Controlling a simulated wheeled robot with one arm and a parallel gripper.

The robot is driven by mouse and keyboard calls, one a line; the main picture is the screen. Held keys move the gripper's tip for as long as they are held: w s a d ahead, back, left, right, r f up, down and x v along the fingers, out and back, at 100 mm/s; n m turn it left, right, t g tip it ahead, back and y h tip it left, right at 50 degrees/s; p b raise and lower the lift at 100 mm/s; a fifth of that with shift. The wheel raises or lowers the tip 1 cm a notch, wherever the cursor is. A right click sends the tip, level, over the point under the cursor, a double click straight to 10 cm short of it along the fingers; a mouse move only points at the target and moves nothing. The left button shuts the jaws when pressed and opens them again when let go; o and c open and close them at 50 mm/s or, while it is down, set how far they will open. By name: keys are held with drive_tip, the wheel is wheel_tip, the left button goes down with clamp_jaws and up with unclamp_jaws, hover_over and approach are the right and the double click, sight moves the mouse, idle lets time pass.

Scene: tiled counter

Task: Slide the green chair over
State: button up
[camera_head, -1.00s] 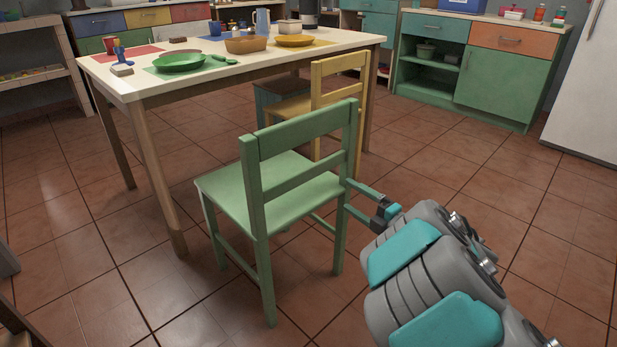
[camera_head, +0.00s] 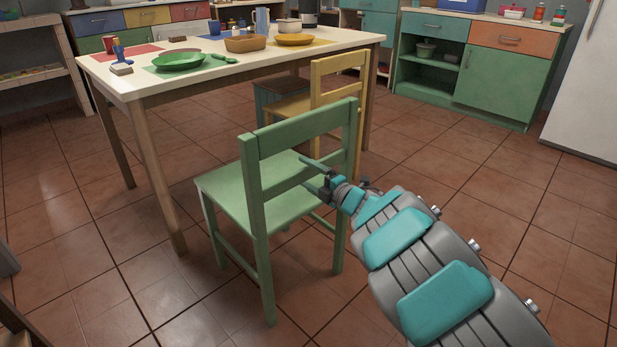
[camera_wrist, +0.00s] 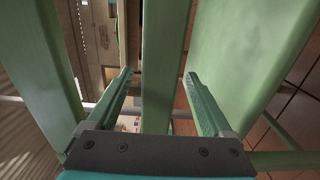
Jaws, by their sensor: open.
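The green chair (camera_head: 300,127) stands upright on the floor, its seat toward the table. My gripper (camera_head: 303,172) is at the chair's backrest, coming from the right. In the wrist view my gripper (camera_wrist: 157,74) is open, one finger on each side of the green middle rail (camera_wrist: 163,45) of the backrest. Gaps show between the rail and both fingers, so it is not clamped. A broad green surface, which looks like the seat (camera_wrist: 238,55), lies to the right of the fingers there, and another green bar is at the left.
The table (camera_head: 130,82) with dishes stands behind the chair. A yellow chair (camera_head: 318,95) is close beyond the green one. Open tiled floor (camera_head: 480,200) lies to the right. Green cabinets (camera_head: 500,85) and a white fridge (camera_head: 590,100) are at the back.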

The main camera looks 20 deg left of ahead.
drive_tip(key=shift+w+a+r, duration=0.1)
drive_tip(key=shift+w+a, duration=0.05)
drive_tip(key=shift+a, duration=0.25)
clamp_jaws()
idle(0.5)
idle(0.8)
